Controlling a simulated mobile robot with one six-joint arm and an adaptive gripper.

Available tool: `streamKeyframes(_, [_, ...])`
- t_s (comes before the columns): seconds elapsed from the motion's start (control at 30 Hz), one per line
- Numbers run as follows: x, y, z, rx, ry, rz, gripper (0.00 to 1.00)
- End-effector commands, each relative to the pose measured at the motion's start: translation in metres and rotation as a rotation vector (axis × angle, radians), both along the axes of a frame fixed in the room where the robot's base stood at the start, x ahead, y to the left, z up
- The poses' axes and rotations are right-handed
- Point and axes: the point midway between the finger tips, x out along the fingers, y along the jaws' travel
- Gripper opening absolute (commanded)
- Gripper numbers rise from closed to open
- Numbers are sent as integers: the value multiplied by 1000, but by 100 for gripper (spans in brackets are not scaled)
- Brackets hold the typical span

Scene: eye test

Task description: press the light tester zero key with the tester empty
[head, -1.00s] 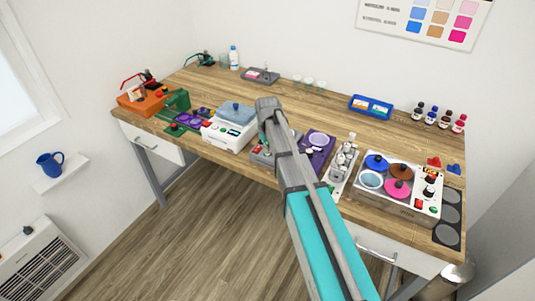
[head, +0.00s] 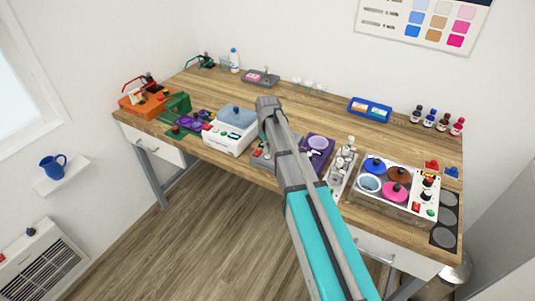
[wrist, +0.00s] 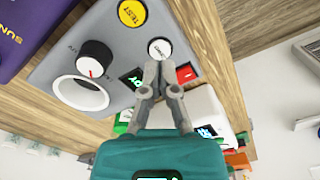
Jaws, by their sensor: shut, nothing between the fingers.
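The light tester is a grey box (wrist: 110,45), large in the wrist view. It carries a yellow TEST key (wrist: 132,12), a white key (wrist: 160,47) with small lettering hard to read, a red switch (wrist: 186,73), a white-and-black knob (wrist: 95,57) and a round ringed well (wrist: 80,92). I see nothing standing in the well. Its green display is partly behind my gripper (wrist: 161,68). My gripper is shut and empty, its tips just by the white key; I cannot tell whether they touch. In the head view the tester (head: 261,158) is partly hidden by my arm.
A purple device (head: 318,150) stands right of the tester and a white machine (head: 230,130) left of it, both close. Farther right is a panel with coloured round lids (head: 396,192). The wooden bench (head: 310,105) is fairly clear behind.

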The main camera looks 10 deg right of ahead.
Motion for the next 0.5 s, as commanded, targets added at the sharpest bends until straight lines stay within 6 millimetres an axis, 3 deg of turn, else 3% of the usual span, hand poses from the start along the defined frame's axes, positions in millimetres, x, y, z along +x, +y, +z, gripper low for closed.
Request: streamKeyframes(0.5, [0, 0, 32, 0, 0, 0, 0])
